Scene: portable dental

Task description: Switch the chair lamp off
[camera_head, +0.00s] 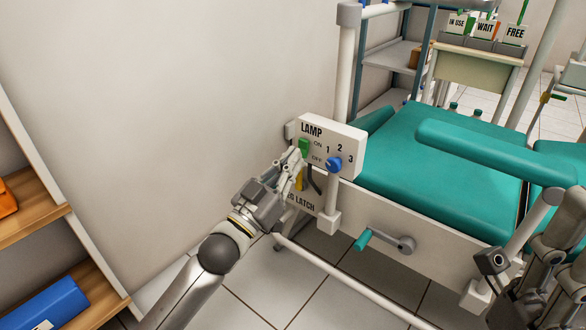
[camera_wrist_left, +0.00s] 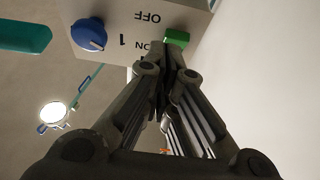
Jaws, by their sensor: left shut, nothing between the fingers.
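The white lamp box (camera_head: 349,143) is fixed at the near corner of the chair and is marked LAMP, ON, OFF, 1, 2, 3. Its green switch (camera_head: 304,147) sits beside the ON mark. The switch also shows in the left wrist view (camera_wrist_left: 177,37), partly behind my fingertips. A blue knob (camera_head: 334,164) is to its right, and in the wrist view (camera_wrist_left: 88,33) to its left. My left gripper (camera_head: 297,160) is shut and empty, its tips at the green switch; I cannot tell whether they touch. My right gripper (camera_head: 545,275) is at the right edge, its fingers unclear.
A plate marked LATCH (camera_head: 303,201) with a yellow part is below the lamp box. A teal chair (camera_head: 440,165) with a crank (camera_head: 385,243) fills the right. A bare wall (camera_head: 180,110) is on the left, with a shelf holding a blue binder (camera_head: 45,305).

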